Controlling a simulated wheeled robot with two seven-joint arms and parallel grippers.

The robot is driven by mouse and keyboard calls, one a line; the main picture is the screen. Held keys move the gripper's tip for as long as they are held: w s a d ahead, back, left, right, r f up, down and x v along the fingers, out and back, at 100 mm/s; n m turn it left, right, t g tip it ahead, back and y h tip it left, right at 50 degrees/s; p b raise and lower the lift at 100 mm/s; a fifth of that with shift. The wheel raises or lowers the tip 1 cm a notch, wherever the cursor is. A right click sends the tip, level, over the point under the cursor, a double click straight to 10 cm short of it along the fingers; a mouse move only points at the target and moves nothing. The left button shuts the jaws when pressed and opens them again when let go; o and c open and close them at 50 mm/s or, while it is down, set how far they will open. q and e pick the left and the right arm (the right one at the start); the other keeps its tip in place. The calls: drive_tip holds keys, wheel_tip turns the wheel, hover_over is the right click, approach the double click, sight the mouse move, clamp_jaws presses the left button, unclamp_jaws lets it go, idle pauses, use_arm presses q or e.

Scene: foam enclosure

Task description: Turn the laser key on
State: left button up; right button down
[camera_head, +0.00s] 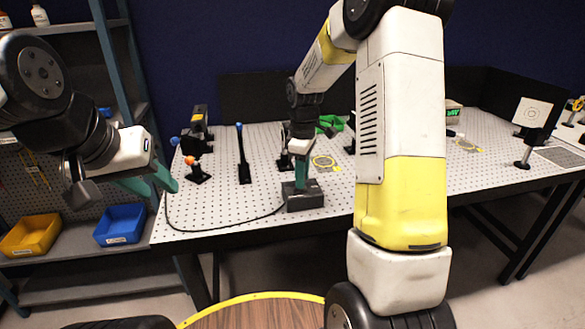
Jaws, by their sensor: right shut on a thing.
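A dark grey box (304,199) with a black cable stands near the front edge of the table, and I take it for the laser's key box. My right gripper (301,184) points straight down onto the top of this box. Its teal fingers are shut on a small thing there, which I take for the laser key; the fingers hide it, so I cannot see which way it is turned.
A perforated white table (230,215) carries several optics mounts, including a black post (243,160) with a blue knob left of the box. A white target card (532,113) stands at the right. Blue (121,224) and yellow (30,235) bins sit on the left shelf.

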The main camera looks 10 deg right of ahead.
drive_tip(key=m, duration=1.1)
drive_tip(key=shift+m, duration=0.4)
idle(0.3)
drive_tip(key=c, duration=1.1)
unclamp_jaws()
drive_tip(key=shift+r, duration=0.15)
wheel_tip(320, 180, up, 7)
drive_tip(key=shift+r, duration=0.3)
